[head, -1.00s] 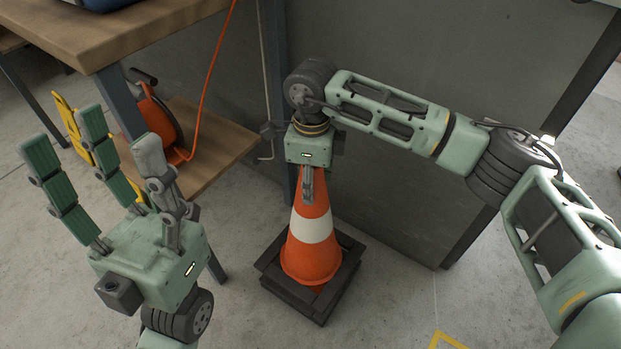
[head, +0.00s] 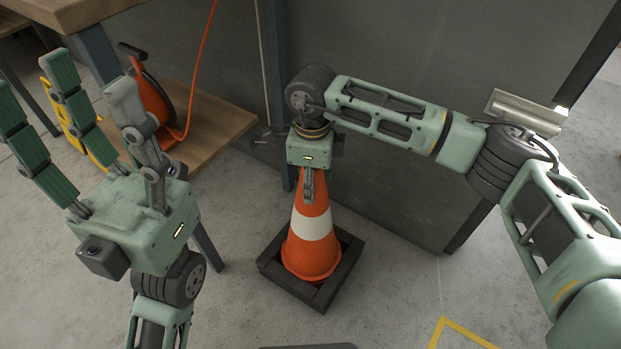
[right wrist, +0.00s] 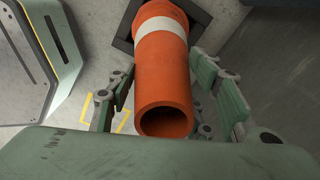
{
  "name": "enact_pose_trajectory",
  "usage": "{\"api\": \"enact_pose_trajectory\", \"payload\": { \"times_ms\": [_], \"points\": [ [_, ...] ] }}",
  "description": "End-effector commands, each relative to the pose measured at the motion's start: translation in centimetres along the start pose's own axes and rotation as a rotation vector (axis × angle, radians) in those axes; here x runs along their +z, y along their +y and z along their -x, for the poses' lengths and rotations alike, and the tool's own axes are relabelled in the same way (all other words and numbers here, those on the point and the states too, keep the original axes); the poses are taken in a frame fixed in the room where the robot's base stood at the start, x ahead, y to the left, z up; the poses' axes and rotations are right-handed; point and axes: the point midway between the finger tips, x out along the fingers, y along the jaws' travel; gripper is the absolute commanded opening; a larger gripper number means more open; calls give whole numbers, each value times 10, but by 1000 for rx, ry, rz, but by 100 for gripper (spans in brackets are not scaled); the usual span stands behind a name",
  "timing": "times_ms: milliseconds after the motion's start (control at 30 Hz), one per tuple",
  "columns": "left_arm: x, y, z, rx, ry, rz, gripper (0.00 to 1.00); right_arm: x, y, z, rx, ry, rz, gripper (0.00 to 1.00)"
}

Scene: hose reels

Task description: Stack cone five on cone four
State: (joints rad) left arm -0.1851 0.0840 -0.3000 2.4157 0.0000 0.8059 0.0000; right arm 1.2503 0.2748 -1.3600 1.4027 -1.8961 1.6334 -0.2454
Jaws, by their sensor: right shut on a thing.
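An orange cone (head: 311,250) with a white band and a square black base stands upright in the middle of the head view. I cannot read a number on it. My right gripper (head: 307,185) points down and is shut on the cone's top. In the right wrist view its fingers lie on both sides of the orange cone (right wrist: 163,80), whose open round top faces the camera. I cannot tell whether the base touches the floor. My left gripper (head: 62,92) is open and empty, fingers pointing up, left of the cone. No second cone can be clearly made out.
A wooden bench with a lower shelf (head: 215,130) stands at the left, with an orange hose reel (head: 152,105) on it. A grey cabinet panel (head: 400,190) rises behind the cone. Yellow floor tape (head: 460,333) marks clear floor at front right. A dark edge (head: 308,346) shows at bottom centre.

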Motion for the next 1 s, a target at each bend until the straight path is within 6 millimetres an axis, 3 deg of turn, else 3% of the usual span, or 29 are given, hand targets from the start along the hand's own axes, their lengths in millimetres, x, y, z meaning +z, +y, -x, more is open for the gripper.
{"api": "enact_pose_trajectory", "payload": {
  "times_ms": [467, 500, 700, 1000],
  "points": [
    [0, 0, -2, 4, 9, -1, 58, 0, -1, -2, -1, -4, 0, 0],
    [0, 0, -2, 4, 9, -1, 58, 0, -1, -2, -1, -4, 0, 50],
    [0, 0, -2, 4, 9, -1, 58, 0, 0, -3, -1, -2, 0, 68],
    [0, 0, -1, 4, 9, -1, 58, -2, 1, -6, 3, 3, 0, 69]
  ]
}}
